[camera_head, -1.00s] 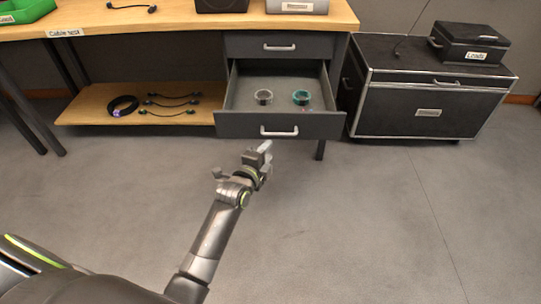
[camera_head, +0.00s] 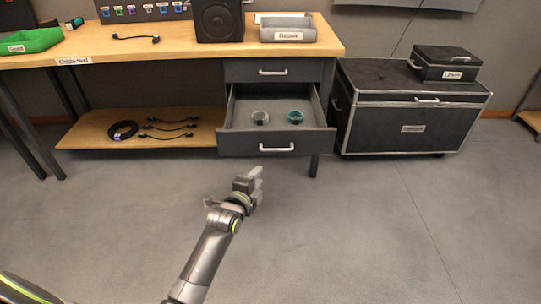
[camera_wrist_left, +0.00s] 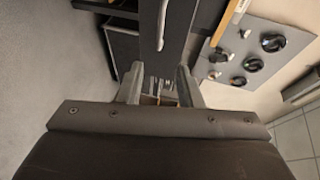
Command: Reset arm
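My left gripper (camera_head: 250,182) is in the air in front of and below the open drawer (camera_head: 283,143), apart from it. In the left wrist view its two fingers (camera_wrist_left: 159,82) stand apart with nothing held between them. The drawer holds a grey-white coil (camera_head: 260,117) and a teal coil (camera_head: 295,117). My right gripper does not show in either view.
A wooden bench (camera_head: 150,48) carries a black speaker (camera_head: 219,20), a grey tray (camera_head: 288,34) and a green bin (camera_head: 30,41). Cables lie on its lower shelf (camera_head: 90,142). A black case (camera_head: 410,125) stands right. The front floor is clear.

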